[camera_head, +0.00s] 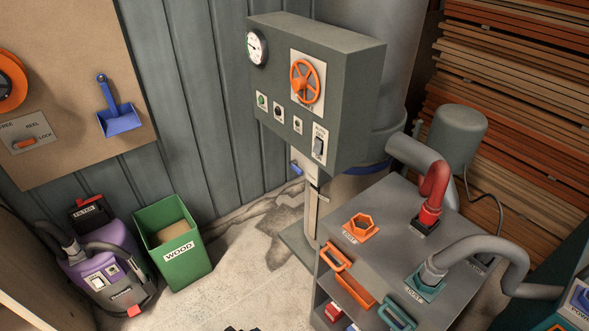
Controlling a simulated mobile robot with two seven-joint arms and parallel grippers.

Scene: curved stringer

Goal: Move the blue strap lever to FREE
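A small blue lever (297,168) sticks out to the left from a pale plate (308,171) just under the grey control box. It tilts slightly, and any lettering on its plate is too small to read. A blue strap (376,168) runs around the big grey cylinder behind it; the box hides part of the strap. Neither of my grippers can be made out. A small dark shape shows at the bottom edge, too cut off to identify.
The control box (340,85) carries an orange wheel. A grey cabinet (390,255) with hoses stands at right front. A green WOOD bin (178,268) and purple vacuum (95,262) stand left. The wall board has a separate FREE/LOCK reel lever (24,144). Floor between bin and cabinet is clear.

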